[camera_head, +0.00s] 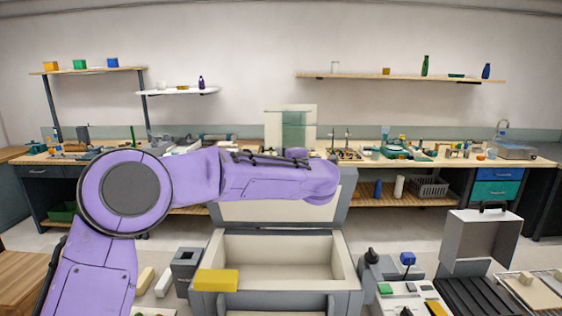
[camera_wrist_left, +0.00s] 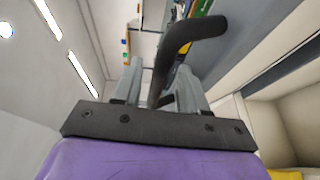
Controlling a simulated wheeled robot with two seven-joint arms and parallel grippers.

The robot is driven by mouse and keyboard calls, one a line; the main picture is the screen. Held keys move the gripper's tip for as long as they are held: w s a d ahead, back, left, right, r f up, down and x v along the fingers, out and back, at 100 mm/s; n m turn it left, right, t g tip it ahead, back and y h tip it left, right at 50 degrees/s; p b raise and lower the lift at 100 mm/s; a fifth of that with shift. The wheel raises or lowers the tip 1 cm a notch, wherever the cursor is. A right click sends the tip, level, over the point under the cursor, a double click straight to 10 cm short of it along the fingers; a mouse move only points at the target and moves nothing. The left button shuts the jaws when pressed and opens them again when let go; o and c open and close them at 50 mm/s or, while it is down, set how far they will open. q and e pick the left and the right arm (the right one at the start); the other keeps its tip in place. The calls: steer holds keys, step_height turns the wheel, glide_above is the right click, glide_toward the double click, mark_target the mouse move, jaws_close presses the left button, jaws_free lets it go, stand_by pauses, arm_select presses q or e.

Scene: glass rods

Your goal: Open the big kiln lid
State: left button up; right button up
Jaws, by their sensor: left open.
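The big kiln (camera_head: 355,275) stands in the front middle of the head view, its pale inner chamber open to view. Its lid (camera_head: 275,211) stands raised at the back edge, partly hidden by my purple left arm. In the left wrist view my left gripper (camera_wrist_left: 158,82) is open, its two grey fingers on either side of a dark bent handle (camera_wrist_left: 195,35). The handle passes between the fingers, and I cannot tell whether they touch it. The gripper's fingers are hidden in the head view. My right gripper is not in view.
A yellow block (camera_head: 216,280) sits at the kiln's front left. A small control unit (camera_head: 405,290) and a smaller case with a raised lid (camera_head: 480,240) stand to the right. A long cluttered workbench (camera_head: 530,163) runs along the back wall.

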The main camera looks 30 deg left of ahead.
arm_select(q)
steer(key=f+b+v, duration=0.1)
steer(key=b+v, duration=0.2)
steer(key=v, duration=0.6)
steer(key=shift+s+d+r+b, duration=0.2)
steer(key=shift+d+r+b, duration=0.15)
steer(key=shift+r, duration=0.2)
